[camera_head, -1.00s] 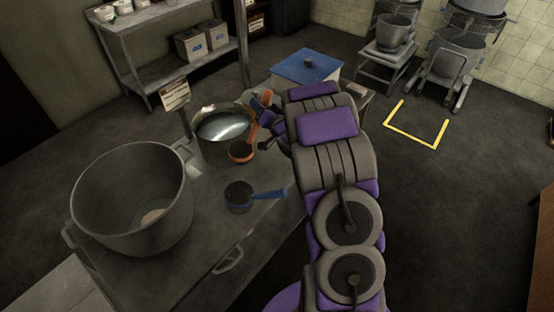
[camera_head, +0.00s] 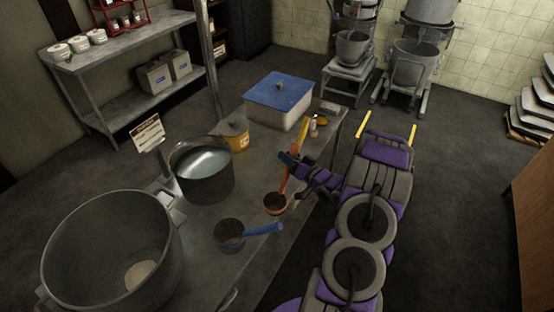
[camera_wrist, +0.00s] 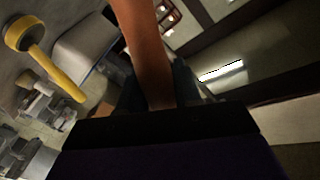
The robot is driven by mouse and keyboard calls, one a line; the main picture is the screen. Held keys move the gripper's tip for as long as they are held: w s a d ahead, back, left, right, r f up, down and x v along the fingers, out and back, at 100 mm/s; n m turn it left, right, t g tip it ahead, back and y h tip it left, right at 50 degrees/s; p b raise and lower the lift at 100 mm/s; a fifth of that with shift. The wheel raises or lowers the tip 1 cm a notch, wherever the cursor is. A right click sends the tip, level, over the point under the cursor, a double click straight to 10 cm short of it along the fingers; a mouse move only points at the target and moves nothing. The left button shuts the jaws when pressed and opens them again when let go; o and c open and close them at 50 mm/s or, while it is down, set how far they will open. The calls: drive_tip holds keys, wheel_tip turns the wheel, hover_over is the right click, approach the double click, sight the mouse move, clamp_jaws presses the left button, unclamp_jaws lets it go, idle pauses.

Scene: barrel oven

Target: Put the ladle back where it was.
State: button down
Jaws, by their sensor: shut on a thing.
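My gripper (camera_head: 290,162) is shut on the handle of the orange ladle (camera_head: 275,204), near the right edge of the metal table. The ladle's dark bowl hangs low by the table edge; I cannot tell if it touches the top. In the wrist view the orange handle (camera_wrist: 146,52) runs up from between the jaws, which are mostly hidden. A blue-handled ladle (camera_head: 228,234) lies on the table left of the orange one. A yellow ladle-like tool (camera_wrist: 42,55) shows in the wrist view.
A pot of liquid (camera_head: 204,172) stands left of my gripper, with a big pot (camera_head: 112,245) at the front left. A yellow tub (camera_head: 234,133) and a blue-lidded box (camera_head: 280,97) stand farther back. The metal table (camera_head: 205,275) has bare space around the blue-handled ladle.

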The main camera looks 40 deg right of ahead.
drive_tip(key=w+d+f+b, duration=0.1)
drive_tip(key=w+d+f, duration=0.1)
drive_tip(key=w, duration=0.3)
drive_tip(key=w+d+f+b, duration=0.1)
drive_tip(key=w+d+f, duration=0.1)
drive_tip(key=w, duration=0.3)
drive_tip(key=shift+w+d+f+b, duration=0.2)
drive_tip(key=shift+d+f+b, duration=0.15)
drive_tip(key=shift+d, duration=0.45)
drive_tip(key=c, duration=1.2)
unclamp_jaws()
drive_tip(key=shift+c, duration=0.2)
drive_tip(key=o, duration=0.5)
drive_tip(key=shift+d+f, duration=0.1)
drive_tip(key=shift+d, duration=0.1)
drive_tip(key=shift+c, duration=0.2)
drive_tip(key=s+p, duration=0.2)
drive_tip(key=s, duration=1)
drive_tip(key=shift+d+r, duration=0.2)
drive_tip(key=shift+d, duration=0.2)
